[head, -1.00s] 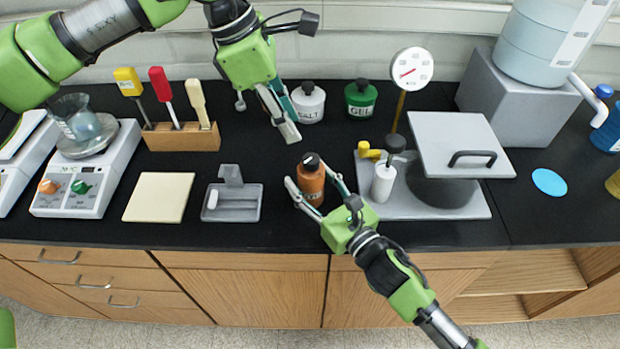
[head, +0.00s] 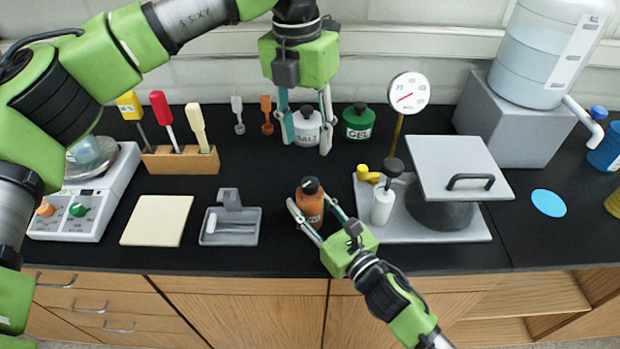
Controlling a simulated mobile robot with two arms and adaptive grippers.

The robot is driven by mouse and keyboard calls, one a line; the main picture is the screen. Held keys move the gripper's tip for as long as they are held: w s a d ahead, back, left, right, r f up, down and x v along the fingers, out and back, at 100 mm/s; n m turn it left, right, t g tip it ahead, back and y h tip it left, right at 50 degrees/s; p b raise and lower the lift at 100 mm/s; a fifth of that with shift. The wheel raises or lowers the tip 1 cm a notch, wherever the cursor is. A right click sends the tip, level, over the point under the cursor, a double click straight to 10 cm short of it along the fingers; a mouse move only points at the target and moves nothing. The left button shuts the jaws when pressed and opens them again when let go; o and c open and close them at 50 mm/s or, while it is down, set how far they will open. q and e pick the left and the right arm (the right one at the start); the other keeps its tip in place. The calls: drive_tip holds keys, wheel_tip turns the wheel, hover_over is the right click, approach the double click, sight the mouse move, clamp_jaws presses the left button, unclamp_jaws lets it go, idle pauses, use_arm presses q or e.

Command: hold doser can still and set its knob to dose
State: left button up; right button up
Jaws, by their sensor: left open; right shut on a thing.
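The doser can, orange-brown with a label (head: 310,208), stands upright on the black bench. Its black knob (head: 311,186) is on top; I cannot make out the knob's setting. My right gripper (head: 310,203) is shut on the can's body, reaching in from the front right. My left gripper (head: 306,130) is open, pointing down behind the can and apart from it. In the picture its fingers lie on either side of the white SALT jar (head: 306,132); I cannot tell whether they touch it.
A green GEL jar (head: 358,122) stands right of the SALT jar. A grey tray (head: 231,237) lies left of the can, and a grey plate (head: 450,230) with a white bottle (head: 382,206) lies right. Two small spatulas (head: 266,115) are at the back.

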sight(310, 182)
use_arm(q)
drive_tip(key=f, duration=0.4)
drive_tip(key=f+n, duration=0.1)
drive_tip(key=f, duration=0.2)
drive_tip(key=f+n, duration=0.1)
drive_tip(key=f, duration=0.3)
drive_tip(key=shift+s+d+f+y, duration=0.15)
drive_tip(key=shift+d+f+y, duration=0.15)
drive_tip(key=c, duration=1.1)
